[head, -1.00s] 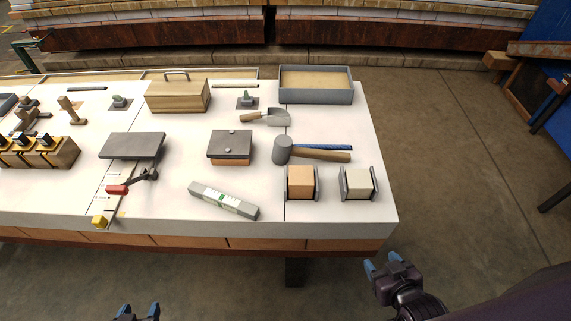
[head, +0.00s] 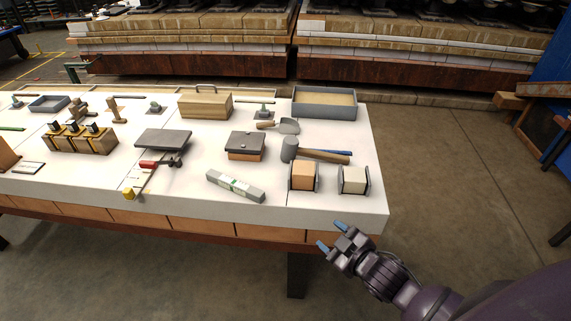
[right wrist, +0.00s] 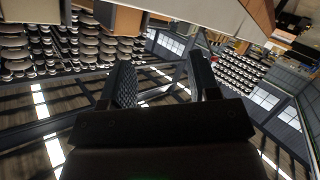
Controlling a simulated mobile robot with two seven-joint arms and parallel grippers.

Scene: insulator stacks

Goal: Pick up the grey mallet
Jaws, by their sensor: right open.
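The grey mallet (head: 290,150) lies on the white table at its right part, with its grey head to the left and its wooden handle pointing right. A blue bar (head: 338,152) lies right behind the handle. My right gripper (head: 330,234) is open and empty, in front of the table's front right edge and well short of the mallet. Its two fingers also show spread in the right wrist view (right wrist: 160,85), with nothing between them. My left gripper is not in view.
A grey level (head: 236,186) lies to the front left.

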